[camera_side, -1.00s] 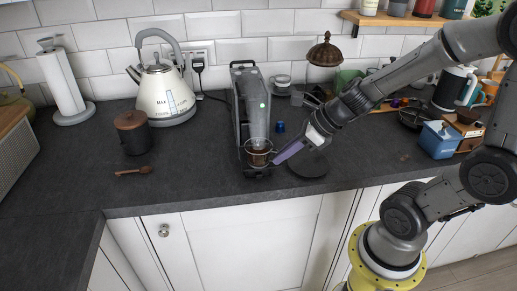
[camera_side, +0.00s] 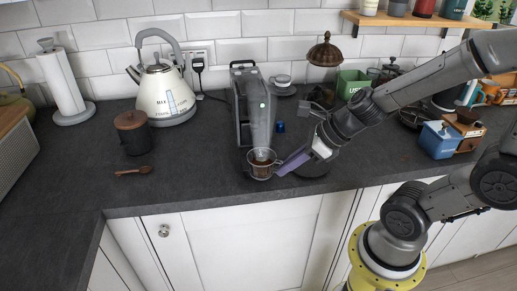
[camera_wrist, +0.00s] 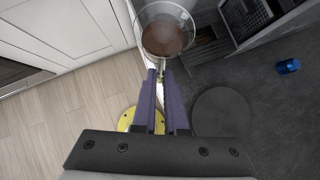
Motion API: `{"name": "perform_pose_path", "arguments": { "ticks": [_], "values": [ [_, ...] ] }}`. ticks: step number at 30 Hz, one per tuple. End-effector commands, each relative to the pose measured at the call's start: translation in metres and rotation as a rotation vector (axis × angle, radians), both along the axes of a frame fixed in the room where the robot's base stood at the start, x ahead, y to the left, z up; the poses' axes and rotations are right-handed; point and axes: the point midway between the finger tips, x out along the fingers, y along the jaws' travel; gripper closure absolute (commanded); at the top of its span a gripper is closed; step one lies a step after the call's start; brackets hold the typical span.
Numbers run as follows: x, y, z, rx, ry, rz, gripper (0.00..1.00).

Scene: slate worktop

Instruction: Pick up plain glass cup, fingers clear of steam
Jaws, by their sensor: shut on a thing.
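The plain glass cup (camera_side: 262,165) holds brown liquid and stands out in front of the coffee machine (camera_side: 250,100), near the worktop's front edge. It also shows at the top of the wrist view (camera_wrist: 167,35). My gripper (camera_side: 281,171) reaches in from the right with its purple fingers shut on the cup's near side. In the wrist view the fingertips (camera_wrist: 160,74) meet just below the cup; the exact grip point is small and hard to make out. No steam is visible to me.
A round dark disc (camera_side: 312,165) lies right of the cup, under my gripper. A small blue capsule (camera_side: 280,127) stands behind. A kettle (camera_side: 165,92), dark canister (camera_side: 133,132) and wooden spoon (camera_side: 134,171) are to the left. The worktop's front left is clear.

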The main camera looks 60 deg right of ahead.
Motion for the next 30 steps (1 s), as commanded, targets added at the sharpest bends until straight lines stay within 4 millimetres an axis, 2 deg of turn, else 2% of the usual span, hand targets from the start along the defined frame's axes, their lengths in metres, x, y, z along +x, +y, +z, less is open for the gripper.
{"name": "perform_pose_path", "arguments": {
  "ticks": [21, 30],
  "values": [
    [0.001, 0.0, 0.037, 0.0, -0.003, 0.002, 1.0],
    [0.0, 0.0, 0.041, 0.0, -0.001, -0.001, 1.0]
  ]
}}
